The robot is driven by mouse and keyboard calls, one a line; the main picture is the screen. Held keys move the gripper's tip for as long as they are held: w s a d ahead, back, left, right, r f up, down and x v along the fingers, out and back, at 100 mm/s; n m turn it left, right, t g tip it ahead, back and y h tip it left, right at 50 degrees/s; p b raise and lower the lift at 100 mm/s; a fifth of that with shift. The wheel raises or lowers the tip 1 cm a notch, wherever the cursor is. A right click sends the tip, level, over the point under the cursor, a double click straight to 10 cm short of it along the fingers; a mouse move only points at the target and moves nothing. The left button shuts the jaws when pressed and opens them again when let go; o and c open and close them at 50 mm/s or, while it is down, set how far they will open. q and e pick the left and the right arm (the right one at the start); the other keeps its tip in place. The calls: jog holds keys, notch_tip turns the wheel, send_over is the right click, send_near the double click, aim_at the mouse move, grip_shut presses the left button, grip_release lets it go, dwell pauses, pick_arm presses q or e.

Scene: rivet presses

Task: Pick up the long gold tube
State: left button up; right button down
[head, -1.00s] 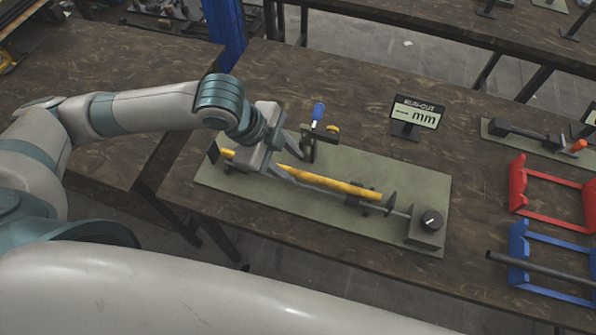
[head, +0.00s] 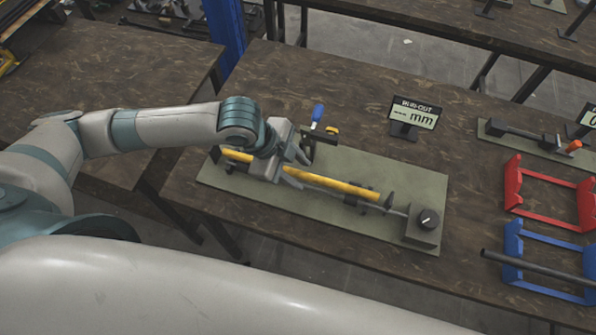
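The long gold tube (head: 333,184) lies along a run-out fixture on a green base plate (head: 330,208), resting on its low supports. My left gripper (head: 301,169) is over the middle of the tube, pointing down to the right. Its two fingers are spread apart, one on the far side and one on the near side of the tube. I cannot tell whether either finger touches it. The gripper body hides part of the tube, and the left part shows beyond it. My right gripper is not in view.
A blue-handled clamp (head: 317,113) stands close behind the gripper. A dial block (head: 427,222) sits at the plate's right end. A display reading "mm" (head: 413,115) stands behind. Red (head: 512,185) and blue (head: 513,245) cradles are on the right; the blue one holds a dark rod (head: 540,266).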

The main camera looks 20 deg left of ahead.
aim_at(302, 175)
pick_arm(q)
grip_shut()
jog(key=shift+r, duration=0.1)
jog(key=shift+w+r, duration=0.1)
jog(key=shift+r, duration=0.4)
jog(key=r+b, duration=0.1)
jog(key=d+r, duration=0.1)
jog(key=r, duration=0.1)
jog(key=shift+r+b, duration=0.15)
jog(key=shift+b, duration=0.25)
jog(key=d+r+b, duration=0.2)
jog(key=d+r, duration=0.4)
jog(key=d, duration=0.4)
jog(key=shift+s+d+r, duration=0.2)
jog(key=shift+d+r, duration=0.1)
jog(key=shift+d, duration=0.1)
